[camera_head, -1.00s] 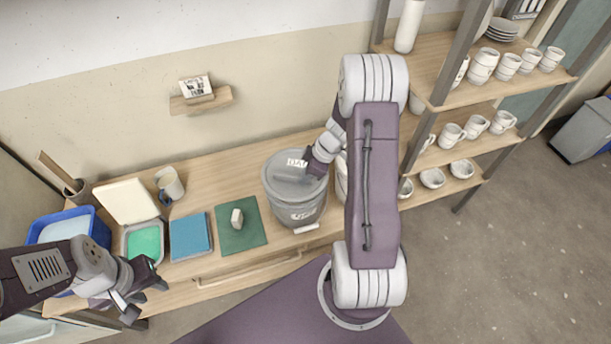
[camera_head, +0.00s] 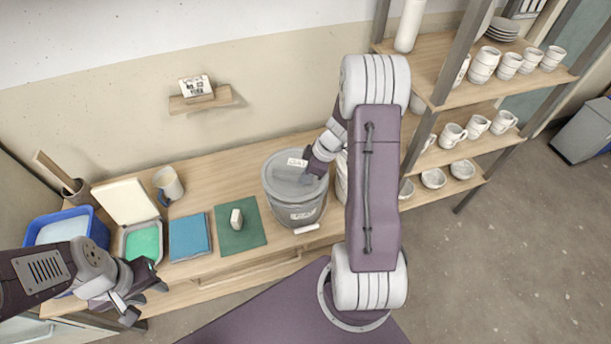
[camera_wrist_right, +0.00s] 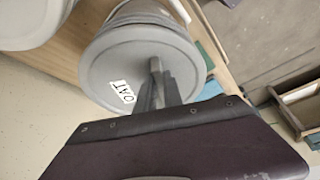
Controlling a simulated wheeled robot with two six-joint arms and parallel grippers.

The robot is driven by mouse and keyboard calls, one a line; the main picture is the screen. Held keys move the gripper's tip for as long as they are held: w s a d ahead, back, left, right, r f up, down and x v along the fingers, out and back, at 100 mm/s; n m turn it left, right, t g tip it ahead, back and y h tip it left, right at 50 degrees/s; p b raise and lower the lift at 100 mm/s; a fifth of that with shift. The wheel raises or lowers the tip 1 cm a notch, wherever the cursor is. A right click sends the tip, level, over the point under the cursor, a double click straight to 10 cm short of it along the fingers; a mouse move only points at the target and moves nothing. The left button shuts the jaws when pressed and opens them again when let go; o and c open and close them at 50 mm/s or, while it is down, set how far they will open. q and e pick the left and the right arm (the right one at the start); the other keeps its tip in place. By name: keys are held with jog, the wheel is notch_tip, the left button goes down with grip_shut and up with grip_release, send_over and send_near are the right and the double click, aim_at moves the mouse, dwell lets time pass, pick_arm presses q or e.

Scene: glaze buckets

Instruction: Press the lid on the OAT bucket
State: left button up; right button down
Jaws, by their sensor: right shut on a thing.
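The grey OAT bucket (camera_head: 298,208) stands on the wooden counter, with a label on its front. The round grey lid (camera_head: 278,172) lies over its top, and its white OAT label also shows in the right wrist view (camera_wrist_right: 123,91). I cannot tell whether the lid's edge is fully down on the rim. My right gripper (camera_head: 318,170) is at the lid's top, shut on the lid's grip near its middle; the fingers (camera_wrist_right: 157,82) hide most of that grip. My left gripper (camera_head: 146,298) is open and empty, in front of the counter at the left.
A pale bucket (camera_head: 341,178) stands right of the OAT bucket, partly behind my right arm. A shelf of cups (camera_head: 470,145) stands right.

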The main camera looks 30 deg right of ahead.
jog(key=shift+f+b, duration=0.75)
jog(key=shift+b, duration=0.95)
dwell(1.0)
jog(key=shift+f+b, duration=0.1)
jog(key=shift+b, duration=0.2)
dwell(0.3)
jog(key=c, duration=0.9)
grip_release()
jog(key=shift+r+p, duration=1.95)
jog(key=shift+r, duration=1.6)
